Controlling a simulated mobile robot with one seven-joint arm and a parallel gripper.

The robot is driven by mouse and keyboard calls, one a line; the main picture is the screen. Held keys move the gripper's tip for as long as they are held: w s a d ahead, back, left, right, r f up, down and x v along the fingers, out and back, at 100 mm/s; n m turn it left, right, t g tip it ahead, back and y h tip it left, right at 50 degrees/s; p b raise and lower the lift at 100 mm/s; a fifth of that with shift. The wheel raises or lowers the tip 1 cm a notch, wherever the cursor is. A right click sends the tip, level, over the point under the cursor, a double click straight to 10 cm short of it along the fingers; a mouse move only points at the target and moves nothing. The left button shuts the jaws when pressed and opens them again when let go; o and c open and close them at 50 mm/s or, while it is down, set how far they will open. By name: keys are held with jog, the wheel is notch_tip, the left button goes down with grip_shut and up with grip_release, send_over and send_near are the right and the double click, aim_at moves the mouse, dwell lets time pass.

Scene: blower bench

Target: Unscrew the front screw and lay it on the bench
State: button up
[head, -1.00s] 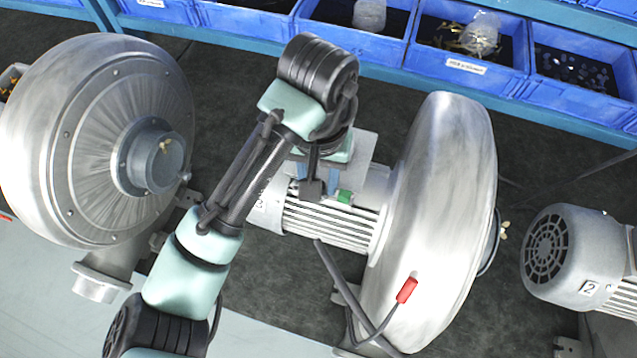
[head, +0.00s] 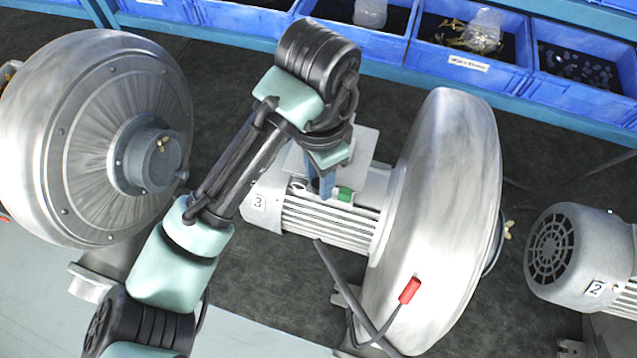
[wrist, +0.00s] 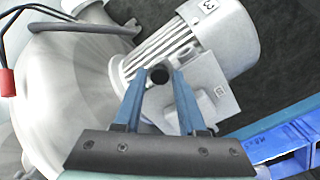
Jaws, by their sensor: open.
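The blower with the motor marked 3 (head: 335,222) lies on the dark bench mat, with a pale terminal box (head: 364,150) on its motor. My gripper (head: 327,196) is pointed down at this box, its blue fingers in front of the box's near side. In the wrist view my gripper (wrist: 159,76) is open, and a dark round piece (wrist: 159,75) appears between the fingertips. I cannot tell whether it is the front screw, nor whether a finger touches it. A green piece (head: 345,194) sits just right of the fingers. My wrist hides part of the box.
Another blower (head: 90,135) stands at the left, and a motor marked 2 (head: 565,250) at the right. Blue bins (head: 470,70) line the back. A cable with a red end (head: 409,290) hangs by the blower's housing. Dark mat (head: 270,285) is bare at the front.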

jog(key=m+b, duration=0.1)
jog(key=m, duration=0.3)
jog(key=shift+f, duration=0.1)
jog(key=m+b, duration=0.1)
jog(key=m, duration=0.3)
jog(key=shift+m, duration=0.3)
jog(key=m+b, duration=0.2)
jog(key=m, duration=0.5)
jog(key=shift+b, duration=0.35)
jog(key=shift+c, duration=0.2)
grip_shut()
jog(key=shift+r, duration=0.2)
